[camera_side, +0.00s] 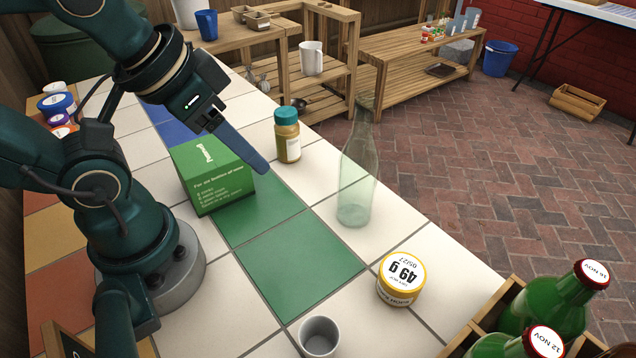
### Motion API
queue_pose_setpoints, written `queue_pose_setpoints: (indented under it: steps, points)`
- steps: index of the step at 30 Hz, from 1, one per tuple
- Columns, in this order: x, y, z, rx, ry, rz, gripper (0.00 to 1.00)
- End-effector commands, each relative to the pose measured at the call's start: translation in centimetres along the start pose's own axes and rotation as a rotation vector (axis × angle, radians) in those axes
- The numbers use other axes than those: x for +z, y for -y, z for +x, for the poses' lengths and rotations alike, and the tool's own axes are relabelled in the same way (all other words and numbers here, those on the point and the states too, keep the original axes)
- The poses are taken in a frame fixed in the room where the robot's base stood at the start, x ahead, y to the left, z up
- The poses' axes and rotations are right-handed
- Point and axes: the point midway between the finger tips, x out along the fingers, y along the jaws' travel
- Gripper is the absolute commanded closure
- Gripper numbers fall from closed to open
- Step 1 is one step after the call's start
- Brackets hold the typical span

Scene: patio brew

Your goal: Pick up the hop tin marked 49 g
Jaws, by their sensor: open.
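The hop tin marked 49 g (400,279) is a short round tin with a yellow side and a white lid. It stands on the pale tiles at the lower right of the table, and its printing reads upside down from here. My gripper (257,160) is well up and left of the tin, above the green box. Its long blue-grey finger points down and right. The gripper is open and I see nothing held in it; the second finger is not clearly visible.
A green box (213,180) stands below my gripper. A teal-lidded jar (288,140) and a clear glass bottle (357,180) stand along the far edge. A grey cup (319,337) and a wooden crate (478,322) with green bottles flank the tin. Green tiles (300,262) are bare.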

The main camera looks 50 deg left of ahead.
Motion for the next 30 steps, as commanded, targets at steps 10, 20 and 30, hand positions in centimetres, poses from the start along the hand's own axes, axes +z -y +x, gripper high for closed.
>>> queue_pose_setpoints:
  steps: [10,20,30]
  points:
    - [0.0,0.0,0.0,0.0,0.0,0.0,0.0]
    - [-0.5,0.0,-0.7,0.0,-0.003,0.0,0.0]
    - [-3.0,0.5,-4.3,-0.022,-0.02,-0.005,0.0]
